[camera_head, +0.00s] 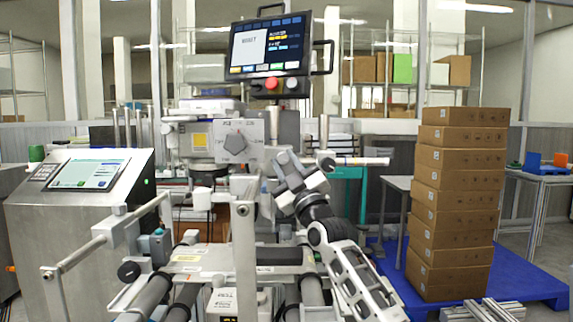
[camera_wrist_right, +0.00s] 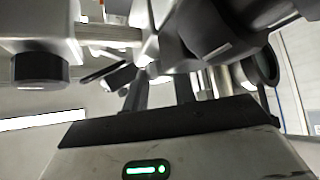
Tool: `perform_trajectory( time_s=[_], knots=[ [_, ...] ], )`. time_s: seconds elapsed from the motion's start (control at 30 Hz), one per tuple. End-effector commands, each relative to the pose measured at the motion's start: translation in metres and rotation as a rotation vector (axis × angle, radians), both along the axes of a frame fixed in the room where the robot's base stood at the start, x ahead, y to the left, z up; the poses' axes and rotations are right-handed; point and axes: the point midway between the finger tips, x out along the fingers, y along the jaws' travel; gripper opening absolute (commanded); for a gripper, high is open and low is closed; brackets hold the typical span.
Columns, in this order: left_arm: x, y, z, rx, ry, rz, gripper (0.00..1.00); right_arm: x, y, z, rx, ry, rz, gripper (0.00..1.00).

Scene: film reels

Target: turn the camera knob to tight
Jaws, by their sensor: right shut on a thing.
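My right gripper (camera_head: 284,160) reaches up and left to the right side of the grey machine head (camera_head: 285,127). It is shut on what looks like the camera knob, mostly hidden by the gripper and fingers. In the right wrist view the dark fingers (camera_wrist_right: 162,88) rise close to a pale metal part. My left gripper is not in view.
A black round knob (camera_wrist_right: 40,70) hangs close by in the right wrist view. A monitor (camera_head: 270,44) stands above the machine. A console (camera_head: 82,215) is at the left. Stacked cardboard boxes (camera_head: 455,200) stand on a blue pallet (camera_head: 530,283) at the right. Metal rails and rollers crowd the front.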

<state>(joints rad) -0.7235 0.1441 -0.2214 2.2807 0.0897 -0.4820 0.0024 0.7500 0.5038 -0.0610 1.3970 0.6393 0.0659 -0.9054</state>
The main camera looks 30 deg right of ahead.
Motion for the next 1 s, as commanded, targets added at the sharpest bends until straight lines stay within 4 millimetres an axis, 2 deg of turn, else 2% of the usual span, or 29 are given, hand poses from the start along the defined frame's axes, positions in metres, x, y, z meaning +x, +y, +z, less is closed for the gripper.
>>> perform_trajectory(
  time_s=[0.3, 0.33, 0.4, 0.77, 0.87, 1.0],
  knots=[
    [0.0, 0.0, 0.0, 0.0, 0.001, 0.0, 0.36, 0.0, 0.0, 0.001, 0.002, -0.001, 0.001, 0.04],
    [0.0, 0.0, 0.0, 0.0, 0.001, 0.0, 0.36, 0.0, 0.0, 0.001, 0.002, -0.001, 0.001, 0.35],
    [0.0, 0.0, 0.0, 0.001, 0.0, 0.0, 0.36, 0.0, 0.0, 0.001, 0.001, -0.001, 0.0, 0.49],
    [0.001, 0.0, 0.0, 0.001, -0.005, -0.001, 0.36, -0.004, 0.001, -0.004, 0.0, 0.001, 0.001, 0.49],
    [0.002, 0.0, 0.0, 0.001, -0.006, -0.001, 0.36, -0.014, 0.001, -0.012, 0.0, 0.002, 0.001, 0.49],
    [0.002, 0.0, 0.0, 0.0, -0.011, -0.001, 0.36, -0.038, 0.003, -0.031, 0.001, 0.002, 0.002, 0.49]
  ],
)
